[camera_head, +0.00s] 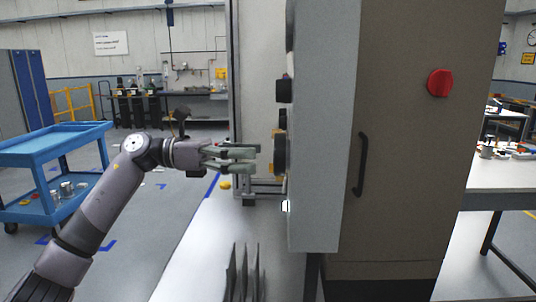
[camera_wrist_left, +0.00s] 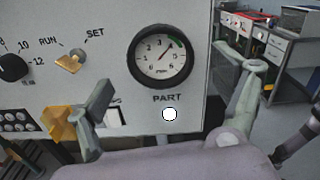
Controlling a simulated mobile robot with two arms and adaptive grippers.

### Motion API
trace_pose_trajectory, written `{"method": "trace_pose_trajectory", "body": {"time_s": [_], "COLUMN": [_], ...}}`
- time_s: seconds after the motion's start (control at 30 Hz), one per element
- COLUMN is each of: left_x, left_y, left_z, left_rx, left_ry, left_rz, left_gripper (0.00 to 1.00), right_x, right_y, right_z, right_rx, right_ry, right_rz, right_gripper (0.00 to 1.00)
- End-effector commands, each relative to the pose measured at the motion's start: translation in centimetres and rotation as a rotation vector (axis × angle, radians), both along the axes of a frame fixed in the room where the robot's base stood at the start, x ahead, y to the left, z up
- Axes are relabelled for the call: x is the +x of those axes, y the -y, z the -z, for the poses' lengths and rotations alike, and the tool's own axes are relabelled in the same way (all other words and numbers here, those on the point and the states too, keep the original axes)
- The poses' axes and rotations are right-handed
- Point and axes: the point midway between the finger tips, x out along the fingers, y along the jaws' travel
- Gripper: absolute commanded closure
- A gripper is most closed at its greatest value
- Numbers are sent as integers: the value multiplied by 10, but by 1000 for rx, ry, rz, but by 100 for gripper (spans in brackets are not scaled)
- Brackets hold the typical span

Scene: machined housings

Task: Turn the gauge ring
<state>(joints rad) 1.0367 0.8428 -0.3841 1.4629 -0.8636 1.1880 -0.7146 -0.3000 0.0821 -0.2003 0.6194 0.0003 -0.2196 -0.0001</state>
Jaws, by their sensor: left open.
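The gauge ring (camera_wrist_left: 134,63) is a thick black ring around a white dial on the grey panel, above the word PART. The dial's needle points up and right, near a green arc. In the head view the ring (camera_head: 280,152) shows edge-on, standing out from the panel's left face. My left gripper (camera_head: 250,159) is open and empty, just left of the ring at about its height, with a small gap. In the left wrist view its fingers (camera_wrist_left: 178,80) are spread wide, one lower left and one right of the ring. My right gripper is not in view.
Left of the ring are a RUN/SET knob (camera_wrist_left: 72,60), a black dial knob (camera_wrist_left: 12,67) and a yellow-orange block (camera_wrist_left: 62,124). A white round lamp (camera_wrist_left: 169,114) sits under PART. Grey upright plates (camera_head: 243,275) stand below. A blue cart (camera_head: 60,145) stands left.

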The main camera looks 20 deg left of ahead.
Motion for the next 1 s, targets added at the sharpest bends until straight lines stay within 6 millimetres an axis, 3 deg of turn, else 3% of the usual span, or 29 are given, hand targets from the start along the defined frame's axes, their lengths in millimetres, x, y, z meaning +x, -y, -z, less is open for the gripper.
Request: {"method": "trace_pose_trajectory", "body": {"time_s": [0.2, 0.4, 1.0], "left_x": [-12, -20, -22], "left_y": [-47, -71, -76], "left_z": [1, 0, 0], "left_rx": [0, 0, -1], "left_ry": [-2, -2, 0], "left_rz": [-4, -1, 0], "left_gripper": [13, 13, 13], "right_x": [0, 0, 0], "right_y": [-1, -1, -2], "right_z": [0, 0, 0], "right_rx": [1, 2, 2], "right_ry": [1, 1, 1], "right_rz": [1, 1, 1], "right_gripper": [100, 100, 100]}}
